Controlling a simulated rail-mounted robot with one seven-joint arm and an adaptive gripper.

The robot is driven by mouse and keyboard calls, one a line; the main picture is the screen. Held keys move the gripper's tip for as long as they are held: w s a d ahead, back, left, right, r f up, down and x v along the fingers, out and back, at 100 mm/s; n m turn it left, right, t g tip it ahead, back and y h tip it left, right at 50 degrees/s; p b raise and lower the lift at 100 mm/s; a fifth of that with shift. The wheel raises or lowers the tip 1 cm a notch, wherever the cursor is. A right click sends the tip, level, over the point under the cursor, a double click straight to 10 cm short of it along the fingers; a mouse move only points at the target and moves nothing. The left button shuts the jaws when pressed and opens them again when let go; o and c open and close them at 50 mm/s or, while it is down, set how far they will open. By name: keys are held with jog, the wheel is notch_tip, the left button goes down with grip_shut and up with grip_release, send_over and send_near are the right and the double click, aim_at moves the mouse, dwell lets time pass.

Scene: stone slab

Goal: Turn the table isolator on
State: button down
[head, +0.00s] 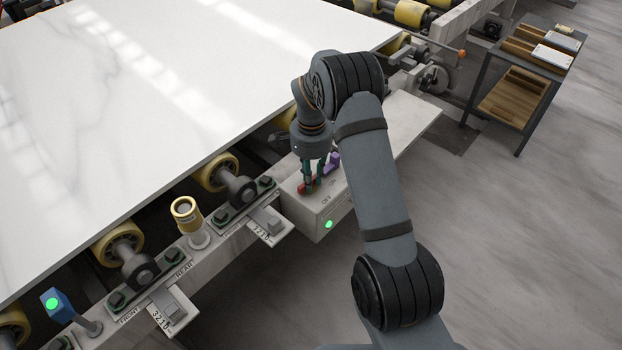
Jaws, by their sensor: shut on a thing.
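The isolator looks to be the pale box (300,212) on the side of the slab table, with OFF lettering on its top and a lit green lamp (328,224) on its front. A red handle (306,188) sits on top of the box. My gripper (312,182) points down over it, with its fingertips at the red handle and closed on it. A purple part (332,162) stands just right of the fingers. The fingers and arm partly hide the handle, and its exact angle is hard to tell.
A large white slab (180,90) lies on yellow rollers (216,172) to the left. A yellow-topped post (187,215) and a blue part with a green light (57,304) stand along the rail. A dark-framed cart (520,85) stands at upper right. The floor at right is clear.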

jog(key=shift+n, duration=0.5)
jog(key=c, duration=1.5)
grip_release()
jog(key=shift+c, duration=0.2)
notch_tip(320, 180, up, 12)
notch_tip(320, 180, down, 12)
jog(key=shift+f, duration=0.1)
